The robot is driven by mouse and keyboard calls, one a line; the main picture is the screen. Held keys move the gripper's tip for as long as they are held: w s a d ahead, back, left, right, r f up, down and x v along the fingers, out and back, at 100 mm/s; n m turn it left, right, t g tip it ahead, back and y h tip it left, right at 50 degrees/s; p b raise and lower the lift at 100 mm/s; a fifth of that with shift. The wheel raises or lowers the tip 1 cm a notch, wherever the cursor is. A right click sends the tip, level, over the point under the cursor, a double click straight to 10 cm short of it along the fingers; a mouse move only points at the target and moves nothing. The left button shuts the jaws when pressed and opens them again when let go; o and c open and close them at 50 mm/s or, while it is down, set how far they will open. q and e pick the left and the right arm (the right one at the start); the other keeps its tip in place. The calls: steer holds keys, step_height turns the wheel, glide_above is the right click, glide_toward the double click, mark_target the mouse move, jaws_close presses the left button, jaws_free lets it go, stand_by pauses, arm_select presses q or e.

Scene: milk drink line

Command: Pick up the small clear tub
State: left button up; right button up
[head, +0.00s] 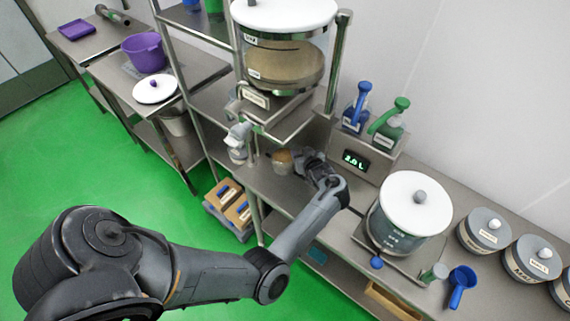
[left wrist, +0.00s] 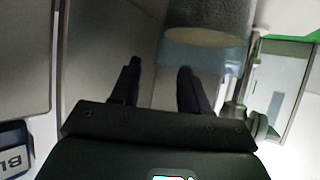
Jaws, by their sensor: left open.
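The small clear tub (head: 283,160) holds tan contents and stands on the steel bench, below and right of the dispenser's outlet. My left gripper (head: 304,160) is just right of it, at about bench height. In the left wrist view the tub (left wrist: 205,55) is at the top, cut off by the frame edge, with its clear wall and tan contents showing. My left gripper's fingers (left wrist: 160,85) are apart with nothing between them. The tub lies beyond the fingertips, mostly toward the right finger. Whether that finger touches it I cannot tell. My right gripper is not in view.
The large dispenser (head: 285,45) stands on a steel stand above the tub's left side. A scale display (head: 355,160) with blue and green pump bottles is behind my gripper.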

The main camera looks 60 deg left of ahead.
mark_target(295, 147)
arm_select(q)
steer(key=b+x, duration=0.3)
steer(key=x, duration=0.1)
steer(key=shift+s+f+b, duration=0.1)
steer(key=shift+f+b, duration=0.05)
steer(key=shift+b, duration=0.25)
steer(key=shift+a+f+b, duration=0.15)
steer(key=shift+a+b, duration=0.3)
steer(key=shift+b, duration=0.05)
jaws_close()
stand_by(0.7)
